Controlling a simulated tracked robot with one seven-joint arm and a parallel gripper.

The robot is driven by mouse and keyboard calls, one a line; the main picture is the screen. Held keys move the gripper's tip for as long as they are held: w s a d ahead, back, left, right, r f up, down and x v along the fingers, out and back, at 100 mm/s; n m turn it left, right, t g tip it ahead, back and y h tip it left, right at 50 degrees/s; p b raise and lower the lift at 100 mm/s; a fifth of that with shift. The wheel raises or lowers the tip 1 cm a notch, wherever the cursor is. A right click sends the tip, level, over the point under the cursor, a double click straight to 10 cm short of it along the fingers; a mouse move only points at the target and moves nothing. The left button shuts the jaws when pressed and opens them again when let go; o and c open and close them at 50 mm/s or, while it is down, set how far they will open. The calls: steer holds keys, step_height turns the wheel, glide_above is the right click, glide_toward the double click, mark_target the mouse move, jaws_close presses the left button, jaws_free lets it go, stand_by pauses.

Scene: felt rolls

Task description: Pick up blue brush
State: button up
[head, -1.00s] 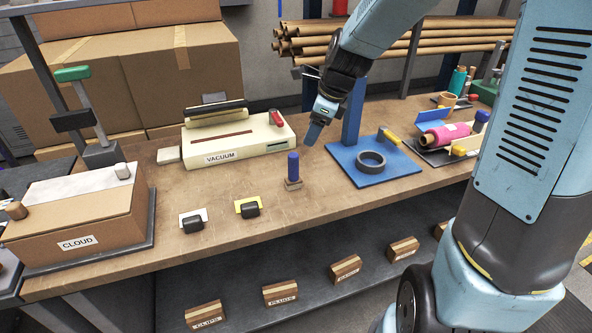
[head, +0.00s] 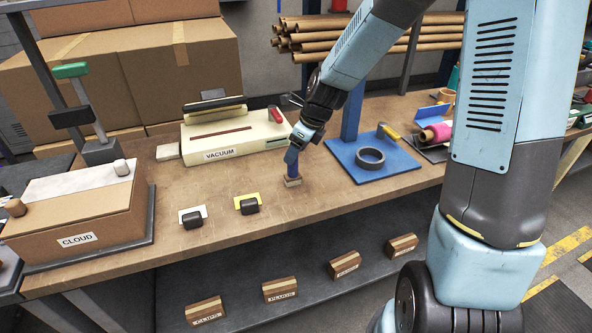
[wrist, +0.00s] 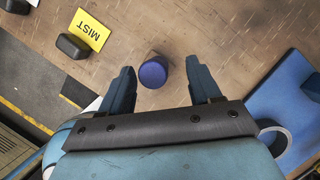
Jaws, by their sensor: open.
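The blue brush (head: 293,170) stands upright on the workbench, its blue handle up and a pale block-like base (head: 292,182) at the bottom. The gripper partly covers its top in the head view. In the wrist view its round blue top (wrist: 153,74) shows from above, between and slightly beyond the two fingertips. My gripper (head: 291,155) is over the brush, pointing down. In the wrist view my gripper (wrist: 162,80) is open, with a finger on each side of the brush and a gap on both sides.
A cream vacuum box (head: 240,140) stands behind the brush. A blue stand with a dark ring (head: 371,157) is close on the right. Two dark blocks with white and yellow (head: 247,205) cards lie to the left. The bench's front edge is near.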

mark_target(293, 168)
steer(key=shift+s+x, duration=0.2)
steer(key=shift+x, duration=0.9)
steer(key=shift+s+x, duration=0.2)
steer(key=shift+x, duration=0.85)
steer(key=shift+w+a+f, duration=0.15)
steer(key=shift+w+f, duration=0.05)
steer(key=shift+f, duration=0.45)
steer(key=shift+c, duration=0.4)
steer(key=c, duration=1)
steer(key=shift+o, duration=0.2)
steer(key=shift+r, duration=0.1)
